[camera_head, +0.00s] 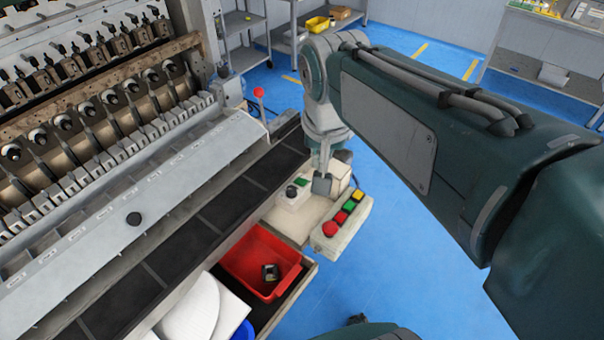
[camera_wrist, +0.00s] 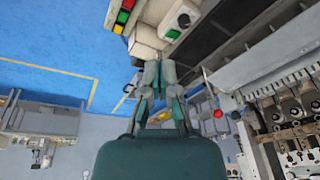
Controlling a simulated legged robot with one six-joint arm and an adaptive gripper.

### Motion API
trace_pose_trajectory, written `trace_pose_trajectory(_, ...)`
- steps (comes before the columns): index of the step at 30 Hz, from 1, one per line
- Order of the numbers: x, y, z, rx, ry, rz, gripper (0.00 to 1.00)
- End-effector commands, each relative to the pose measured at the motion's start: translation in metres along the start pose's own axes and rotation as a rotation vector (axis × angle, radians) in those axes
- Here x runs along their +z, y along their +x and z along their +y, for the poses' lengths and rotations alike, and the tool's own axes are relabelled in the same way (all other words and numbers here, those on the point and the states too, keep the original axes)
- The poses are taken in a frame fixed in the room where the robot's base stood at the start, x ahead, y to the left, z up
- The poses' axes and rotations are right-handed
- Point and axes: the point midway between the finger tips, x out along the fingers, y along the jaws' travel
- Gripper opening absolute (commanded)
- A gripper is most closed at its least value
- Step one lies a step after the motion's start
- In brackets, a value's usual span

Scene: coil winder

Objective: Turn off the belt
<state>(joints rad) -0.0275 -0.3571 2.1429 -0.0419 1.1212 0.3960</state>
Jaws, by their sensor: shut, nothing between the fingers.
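The belt (camera_head: 205,228) is a dark segmented strip along the front of the winding machine. At its far end stands a small light control box (camera_head: 290,200) with a black rotary knob (camera_head: 291,191) and a green button (camera_head: 301,182). The wrist view, which is upside down, also shows the knob (camera_wrist: 184,20) and the green button (camera_wrist: 173,33). My gripper (camera_head: 322,186) is shut and empty, pointing down just right of this box. In the wrist view my gripper (camera_wrist: 160,66) shows below the box; I cannot tell if it touches anything.
A button box (camera_head: 343,215) with red, green and yellow buttons sits right of my gripper. A red bin (camera_head: 262,262) stands in an open drawer below. A red-knobbed lever (camera_head: 258,93) rises at the machine's far end.

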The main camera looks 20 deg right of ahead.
Motion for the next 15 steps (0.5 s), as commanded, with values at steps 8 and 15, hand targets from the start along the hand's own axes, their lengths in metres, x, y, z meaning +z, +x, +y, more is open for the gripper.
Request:
trace_pose_trajectory(8, -0.044, 0.013, -0.020, 0.082, 0.180, -0.112, 0.00)
trace_pose_trajectory(15, -0.079, 0.032, -0.036, 0.171, 0.340, -0.192, 0.00)
